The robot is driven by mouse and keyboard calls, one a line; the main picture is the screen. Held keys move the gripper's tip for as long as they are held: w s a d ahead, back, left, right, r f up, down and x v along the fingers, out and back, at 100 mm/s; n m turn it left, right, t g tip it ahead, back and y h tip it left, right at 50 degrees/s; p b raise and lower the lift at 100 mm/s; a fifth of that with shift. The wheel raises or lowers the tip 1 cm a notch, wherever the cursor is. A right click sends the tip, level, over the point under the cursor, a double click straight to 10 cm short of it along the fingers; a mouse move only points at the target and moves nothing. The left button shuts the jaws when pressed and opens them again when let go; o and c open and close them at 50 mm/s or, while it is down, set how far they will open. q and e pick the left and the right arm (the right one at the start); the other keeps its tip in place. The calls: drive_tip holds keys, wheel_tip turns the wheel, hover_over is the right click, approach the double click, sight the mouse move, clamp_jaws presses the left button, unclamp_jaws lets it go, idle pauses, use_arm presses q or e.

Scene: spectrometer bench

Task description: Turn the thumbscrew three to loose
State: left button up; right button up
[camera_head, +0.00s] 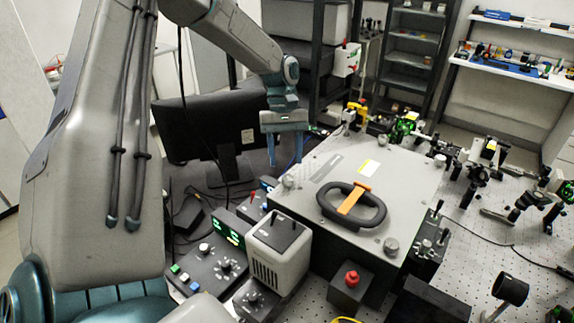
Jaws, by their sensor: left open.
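A grey spectrometer box lid (325,170) carries round metal thumbscrews at its corners. One thumbscrew (289,181) is at the left corner, one (391,245) at the near right corner and one (440,160) at the far right corner. I cannot tell which is number three. My left gripper (285,160) is open and empty, pointing down by the lid's far left edge, apart from the left-corner thumbscrew. Whether a far left thumbscrew is there is too small to tell. My right gripper is out of view.
A black handle with an orange strap (353,203) rises from the lid. A dark monitor (205,125) stands left of my gripper. Control boxes (207,272) and a beige unit (279,245) crowd the near left side. Optics (470,180) fill the bench to the right.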

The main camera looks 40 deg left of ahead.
sight(288, 177)
use_arm(q)
drive_tip(key=p+x, duration=0.1)
drive_tip(key=x, duration=0.2)
drive_tip(key=shift+d+f, duration=0.15)
drive_tip(key=shift+f, duration=0.2)
drive_tip(key=shift+s+d+f, duration=0.1)
drive_tip(key=shift+s+f, duration=0.05)
drive_tip(key=shift+f, duration=0.3)
drive_tip(key=c, duration=1)
